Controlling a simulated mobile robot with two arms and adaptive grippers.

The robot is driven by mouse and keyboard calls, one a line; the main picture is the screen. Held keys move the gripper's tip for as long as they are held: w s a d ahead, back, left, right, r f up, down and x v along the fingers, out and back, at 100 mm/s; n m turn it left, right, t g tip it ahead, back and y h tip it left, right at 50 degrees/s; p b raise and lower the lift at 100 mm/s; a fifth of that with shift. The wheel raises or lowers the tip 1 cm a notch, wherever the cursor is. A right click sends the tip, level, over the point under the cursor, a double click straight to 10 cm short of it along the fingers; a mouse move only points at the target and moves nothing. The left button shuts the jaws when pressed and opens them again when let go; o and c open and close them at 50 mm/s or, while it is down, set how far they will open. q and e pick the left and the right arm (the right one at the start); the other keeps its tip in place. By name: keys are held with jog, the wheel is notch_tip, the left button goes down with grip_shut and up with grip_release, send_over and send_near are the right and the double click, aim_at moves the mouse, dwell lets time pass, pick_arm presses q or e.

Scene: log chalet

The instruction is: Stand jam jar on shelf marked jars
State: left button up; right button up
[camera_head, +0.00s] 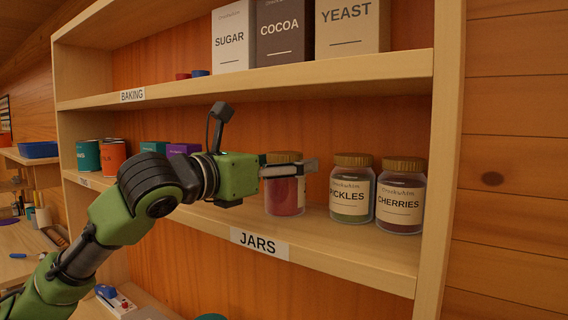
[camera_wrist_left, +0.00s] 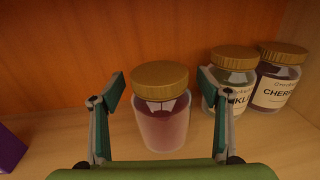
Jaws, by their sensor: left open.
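The jam jar (camera_head: 285,196), with red contents and a gold lid, stands upright on the shelf marked jars (camera_head: 330,251), left of the pickles jar. In the left wrist view the jam jar (camera_wrist_left: 163,122) stands between and beyond the two fingers, with a gap on each side. My left gripper (camera_head: 290,169) is open and reaches across the front of the jar, hiding part of its upper half. Its fingers also show in the left wrist view (camera_wrist_left: 160,103). The JARS label (camera_head: 259,243) is on the shelf's front edge. My right gripper is not in view.
A pickles jar (camera_head: 351,190) and a cherries jar (camera_head: 401,197) stand close on the right, near the shelf's side panel (camera_head: 443,160). A purple box (camera_head: 181,150) and several cans are on the left. The baking shelf (camera_head: 330,73) is above.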

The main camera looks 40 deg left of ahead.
pick_arm(q)
jog(key=s+b, duration=0.3)
jog(key=s, duration=0.1)
jog(key=shift+f+b, duration=0.25)
jog(key=shift+b, duration=0.1)
jog(key=s+b, duration=0.3)
jog(key=s, duration=0.5)
jog(key=shift+r+b, duration=0.25)
jog(key=shift+b, duration=0.15)
